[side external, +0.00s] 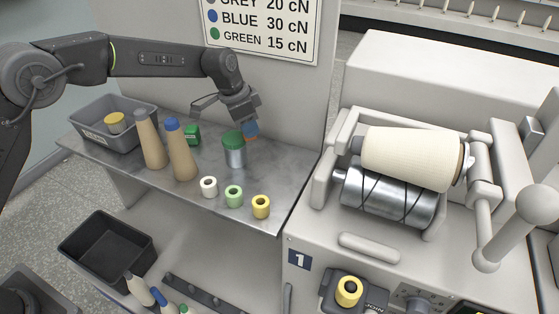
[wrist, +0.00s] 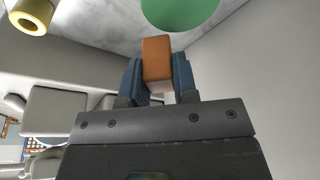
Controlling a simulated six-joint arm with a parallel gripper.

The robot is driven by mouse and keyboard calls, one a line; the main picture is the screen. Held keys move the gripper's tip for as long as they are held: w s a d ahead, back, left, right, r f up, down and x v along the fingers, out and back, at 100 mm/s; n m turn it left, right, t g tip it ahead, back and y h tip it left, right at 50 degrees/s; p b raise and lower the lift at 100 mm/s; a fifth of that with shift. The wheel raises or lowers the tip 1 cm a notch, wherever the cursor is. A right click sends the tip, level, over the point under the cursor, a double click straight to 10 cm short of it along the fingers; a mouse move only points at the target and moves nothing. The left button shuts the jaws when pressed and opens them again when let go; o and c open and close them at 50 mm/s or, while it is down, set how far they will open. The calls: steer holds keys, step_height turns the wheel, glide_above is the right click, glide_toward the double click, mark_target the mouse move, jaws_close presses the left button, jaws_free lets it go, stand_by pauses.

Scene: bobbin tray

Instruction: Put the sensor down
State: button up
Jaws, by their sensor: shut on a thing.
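The sensor looks like a small orange block (wrist: 157,62). In the wrist view it sits between the two blue fingertips of my gripper (wrist: 159,80), which is shut on it. In the side view my gripper (side external: 250,130) points down at the back right of the grey shelf, just behind and right of the green-lidded metal can (side external: 234,152). Only a sliver of the sensor (side external: 251,138) shows there below the blue fingertips. I cannot tell whether it touches the shelf top. The can's green lid (wrist: 180,12) is close by in the wrist view.
On the shelf (side external: 270,178) stand white (side external: 209,187), green (side external: 234,196) and yellow bobbins (side external: 261,206) along the front. The winding machine (side external: 345,215) is right. Shelf top right of the can is clear.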

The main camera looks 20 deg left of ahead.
steer(key=d+f, duration=0.1)
steer(key=d, duration=0.1)
steer(key=w+d+f, duration=0.1)
steer(key=d+f, duration=0.1)
steer(key=d, duration=0.1)
steer(key=d+f, duration=0.1)
steer(key=d, duration=0.1)
steer(key=shift+w+d+f, duration=0.15)
steer(key=shift+d+f, duration=0.2)
steer(key=shift+d, duration=0.05)
steer(key=shift+f, duration=2)
steer(key=shift+f, duration=0.1)
steer(key=o, duration=0.9)
steer(key=v, duration=1.2)
